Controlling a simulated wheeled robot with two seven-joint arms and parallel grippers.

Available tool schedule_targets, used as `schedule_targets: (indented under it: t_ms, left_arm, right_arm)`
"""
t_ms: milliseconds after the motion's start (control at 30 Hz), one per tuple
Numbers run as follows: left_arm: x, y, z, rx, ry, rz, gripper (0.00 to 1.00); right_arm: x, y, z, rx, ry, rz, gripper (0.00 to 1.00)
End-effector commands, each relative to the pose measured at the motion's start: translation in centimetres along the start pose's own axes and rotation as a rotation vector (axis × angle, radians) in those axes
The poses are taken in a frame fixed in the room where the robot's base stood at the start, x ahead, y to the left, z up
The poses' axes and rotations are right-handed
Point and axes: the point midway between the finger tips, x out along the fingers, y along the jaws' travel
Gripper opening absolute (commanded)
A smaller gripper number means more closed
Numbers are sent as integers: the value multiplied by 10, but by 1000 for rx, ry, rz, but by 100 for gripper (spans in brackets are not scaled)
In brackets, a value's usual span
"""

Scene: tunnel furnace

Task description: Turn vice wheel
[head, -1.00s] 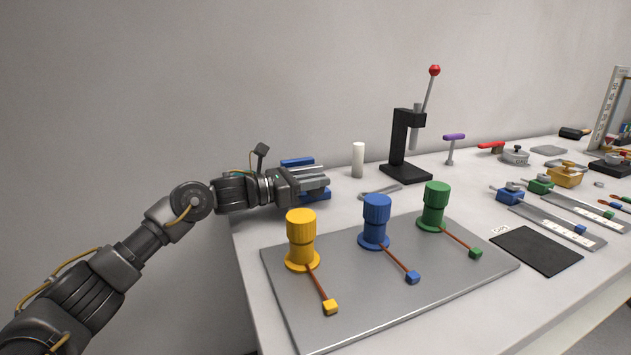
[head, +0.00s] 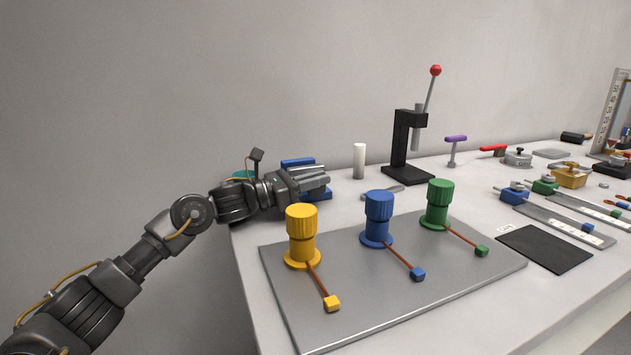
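The vice, with blue parts (head: 298,162) and grey bars, stands at the table's back left corner. My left gripper (head: 308,183) is at the vice, in front of it and overlapping it in the picture. Its fingertips blend with the grey bars, so I cannot tell whether they are open or touch anything. A teal rounded piece (head: 241,174) shows behind my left wrist, to the left of the vice. It may be part of the vice wheel, but most of it is hidden. My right gripper is out of view.
A grey plate (head: 350,305) with yellow, blue and green knobs (head: 379,215) lies in front of the vice. A white cylinder (head: 359,161) and a black lever press (head: 401,150) stand to its right. A flat grey tool (head: 383,193) lies between. The wall is behind.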

Motion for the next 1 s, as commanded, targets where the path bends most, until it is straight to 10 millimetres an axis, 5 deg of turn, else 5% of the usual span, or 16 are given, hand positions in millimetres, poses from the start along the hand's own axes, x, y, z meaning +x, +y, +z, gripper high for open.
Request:
schedule_targets:
  t_ms: [167, 467, 1000]
  left_arm:
    - [0, 0, 0, 0, 0, 1, 35]
    - [-3, 1, 0, 0, 0, 1, 35]
    - [-72, 0, 0, 0, 0, 1, 35]
  right_arm:
    - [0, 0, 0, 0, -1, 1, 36]
    - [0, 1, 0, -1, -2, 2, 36]
    - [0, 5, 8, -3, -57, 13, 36]
